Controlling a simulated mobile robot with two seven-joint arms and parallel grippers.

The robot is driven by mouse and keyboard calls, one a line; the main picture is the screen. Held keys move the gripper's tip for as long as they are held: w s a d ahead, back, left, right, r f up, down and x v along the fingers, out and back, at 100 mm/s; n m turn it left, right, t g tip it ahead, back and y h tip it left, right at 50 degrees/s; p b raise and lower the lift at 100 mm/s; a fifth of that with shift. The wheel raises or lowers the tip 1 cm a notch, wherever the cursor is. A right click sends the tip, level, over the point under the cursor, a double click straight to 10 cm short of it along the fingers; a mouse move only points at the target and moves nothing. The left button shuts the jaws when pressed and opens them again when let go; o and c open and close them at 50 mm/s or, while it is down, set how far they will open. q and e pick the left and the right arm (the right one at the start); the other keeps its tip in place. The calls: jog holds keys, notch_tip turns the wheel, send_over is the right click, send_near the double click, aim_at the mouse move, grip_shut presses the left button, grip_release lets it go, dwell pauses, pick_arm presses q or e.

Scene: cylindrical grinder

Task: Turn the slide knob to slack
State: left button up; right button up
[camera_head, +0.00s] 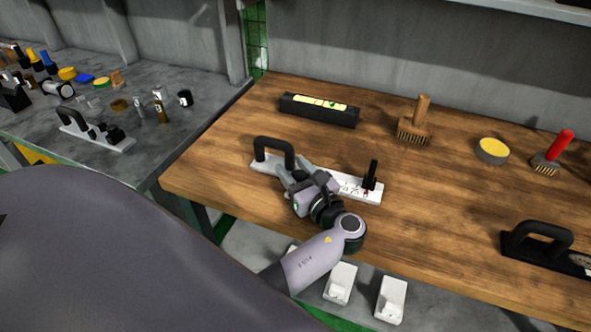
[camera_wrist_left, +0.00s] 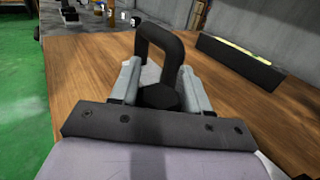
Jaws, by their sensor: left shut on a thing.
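A white slide plate (camera_head: 373,196) with dark markings lies on the wooden table. It has a black arched handle (camera_head: 273,149) at its left end and an upright black lever (camera_head: 371,176) near its right end. My left gripper (camera_head: 291,177) reaches down over the plate's middle, just right of the arched handle. In the left wrist view, its two grey fingers (camera_wrist_left: 160,92) are shut on a round black knob (camera_wrist_left: 158,97), with the arched handle (camera_wrist_left: 160,40) just beyond. The knob is hidden in the head view. The knob's pointing direction cannot be told. My right gripper is not in view.
A black box (camera_head: 319,110) with yellow-green vials, a wooden brush (camera_head: 416,124), a yellow-topped round tin (camera_head: 492,150) and a red-handled brush (camera_head: 553,152) stand farther back. A black handled device (camera_head: 541,241) is at the right. The table between is clear.

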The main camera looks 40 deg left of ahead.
pick_arm(q)
jog(key=shift+n+g, duration=0.3)
jog(key=shift+g, duration=0.1)
jog(key=o, duration=1)
jog(key=shift+c, duration=0.2)
